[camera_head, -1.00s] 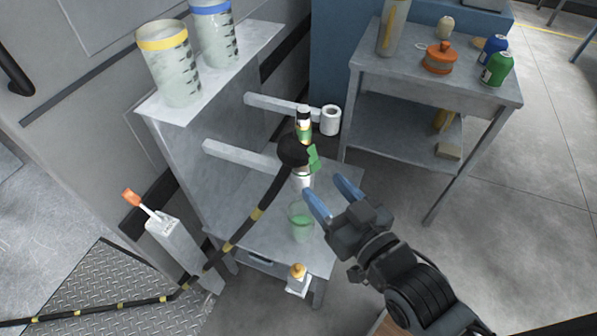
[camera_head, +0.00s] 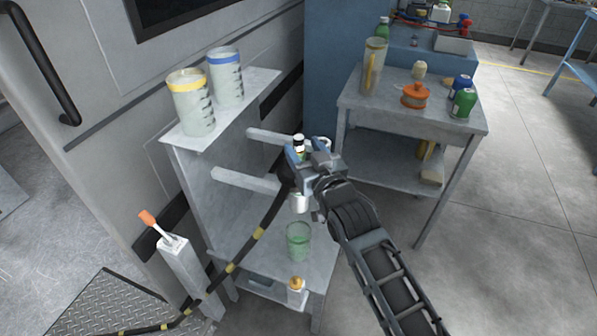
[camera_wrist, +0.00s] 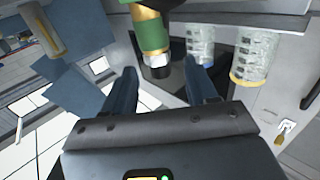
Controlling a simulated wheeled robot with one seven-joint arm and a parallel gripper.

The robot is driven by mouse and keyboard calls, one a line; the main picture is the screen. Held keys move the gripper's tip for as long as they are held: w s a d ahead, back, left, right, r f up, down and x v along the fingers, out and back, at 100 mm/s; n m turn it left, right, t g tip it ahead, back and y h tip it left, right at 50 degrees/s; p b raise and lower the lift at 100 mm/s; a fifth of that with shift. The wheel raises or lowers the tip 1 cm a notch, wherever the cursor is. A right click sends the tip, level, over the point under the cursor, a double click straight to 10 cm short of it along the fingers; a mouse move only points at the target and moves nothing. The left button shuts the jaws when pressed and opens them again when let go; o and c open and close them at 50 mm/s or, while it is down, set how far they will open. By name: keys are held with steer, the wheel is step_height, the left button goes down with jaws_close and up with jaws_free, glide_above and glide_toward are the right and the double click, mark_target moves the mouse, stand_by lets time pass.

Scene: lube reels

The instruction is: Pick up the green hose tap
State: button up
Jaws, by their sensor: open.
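The green hose tap shows upside down in the wrist view (camera_wrist: 151,36), with a green body, a gold band, and a white and black tip. My gripper hides most of the tap's body in the head view.
The black hose with yellow bands (camera_head: 257,233) runs down left from the tap. A grey shelf unit (camera_head: 188,185) holds two clear jars (camera_head: 193,112) on top and a green-tinted cup (camera_head: 299,243) below. A side table (camera_head: 365,103) with bottles stands at the right.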

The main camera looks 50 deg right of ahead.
mark_target(301, 145)
steer(key=shift+x, duration=1.9)
steer(key=shift+f, duration=0.1)
steer(key=shift+c, duration=0.4)
jaws_close()
